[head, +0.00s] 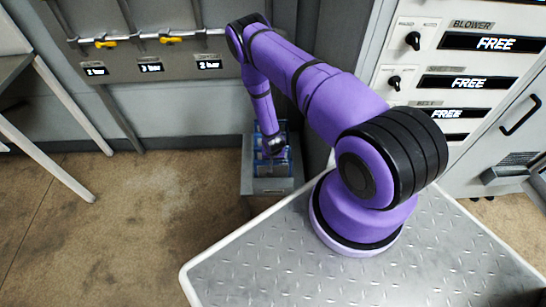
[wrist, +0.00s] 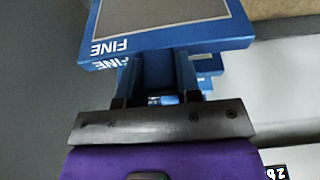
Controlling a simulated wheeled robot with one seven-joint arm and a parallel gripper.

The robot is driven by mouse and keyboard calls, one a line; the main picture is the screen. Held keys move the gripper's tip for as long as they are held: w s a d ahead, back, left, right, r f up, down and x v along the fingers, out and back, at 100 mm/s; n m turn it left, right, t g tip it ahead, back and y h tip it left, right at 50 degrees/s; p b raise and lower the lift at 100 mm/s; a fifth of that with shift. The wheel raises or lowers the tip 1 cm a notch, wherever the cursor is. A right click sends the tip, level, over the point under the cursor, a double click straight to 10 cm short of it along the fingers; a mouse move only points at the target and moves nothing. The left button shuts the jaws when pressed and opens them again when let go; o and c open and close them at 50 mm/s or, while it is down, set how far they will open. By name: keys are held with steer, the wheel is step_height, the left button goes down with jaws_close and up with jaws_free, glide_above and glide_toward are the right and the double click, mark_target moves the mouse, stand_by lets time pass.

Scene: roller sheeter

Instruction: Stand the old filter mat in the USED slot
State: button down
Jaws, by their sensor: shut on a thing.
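My gripper (head: 273,148) is low beside the grey cabinet, over a small rack of blue frames. In the wrist view my gripper (wrist: 160,92) has a dark finger on each side of a blue part and is shut on it. This looks like a blue-framed filter mat (wrist: 170,22) with a grey-brown face and the word FINE, upside down. A second FINE edge shows just below it. Which frame the fingers grip is partly hidden, and I cannot tell old from new. No USED label is readable.
The rack's grey tray (head: 270,188) stands on the brown floor against the wall. A white-legged table (head: 62,125) is at left; the control cabinet (head: 455,80) is at right. Floor left of the rack is clear.

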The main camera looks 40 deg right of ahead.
steer(key=shift+f, duration=0.45)
steer(key=c, duration=0.7)
jaws_free()
steer(key=shift+f, duration=0.1)
steer(key=shift+c, duration=0.2)
steer(key=v, duration=1.1)
steer(key=shift+w, duration=0.15)
